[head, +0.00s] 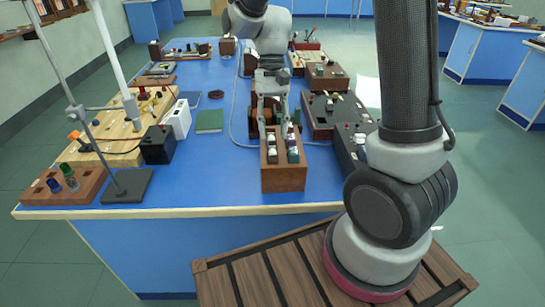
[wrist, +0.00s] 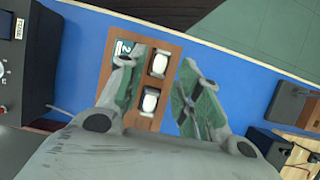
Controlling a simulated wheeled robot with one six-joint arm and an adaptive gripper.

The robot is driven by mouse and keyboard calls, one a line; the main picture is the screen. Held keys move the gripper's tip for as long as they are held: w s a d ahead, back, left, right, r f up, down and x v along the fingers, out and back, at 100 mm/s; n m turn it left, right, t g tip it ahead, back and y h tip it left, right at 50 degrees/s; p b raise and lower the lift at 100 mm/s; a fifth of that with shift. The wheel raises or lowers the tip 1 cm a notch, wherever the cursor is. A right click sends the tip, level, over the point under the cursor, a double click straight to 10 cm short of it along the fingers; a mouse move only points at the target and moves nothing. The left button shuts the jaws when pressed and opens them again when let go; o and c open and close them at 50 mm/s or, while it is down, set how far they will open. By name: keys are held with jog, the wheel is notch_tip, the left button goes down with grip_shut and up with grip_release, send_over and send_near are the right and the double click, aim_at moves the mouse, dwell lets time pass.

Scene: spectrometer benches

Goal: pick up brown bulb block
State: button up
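A brown wooden block (head: 284,178) with small bulbs in dark sockets on top stands near the front edge of the blue bench. In the wrist view the brown block (wrist: 175,50) shows two white bulbs and a label marked 2. My gripper (head: 274,125) is over the back part of the block, pointing down. In the wrist view my gripper (wrist: 158,68) is open. Its left finger hides part of the block's top, and its right finger is off the block's right side over the blue surface. I cannot tell whether either finger touches the block.
Another brown block (head: 326,76) with small parts on top stands farther back. A dark instrument box (head: 335,113) is close on the right. A black box (head: 157,144), a white box (head: 178,119) and a stand base (head: 125,187) are on the left. Blue bench lies clear left of the block.

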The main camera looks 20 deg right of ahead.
aim_at(272, 149)
jog(key=x, duration=0.5)
jog(key=shift+w+a+f, duration=0.1)
jog(key=shift+w+f, duration=0.15)
grip_shut()
jog(key=shift+r, duration=0.1)
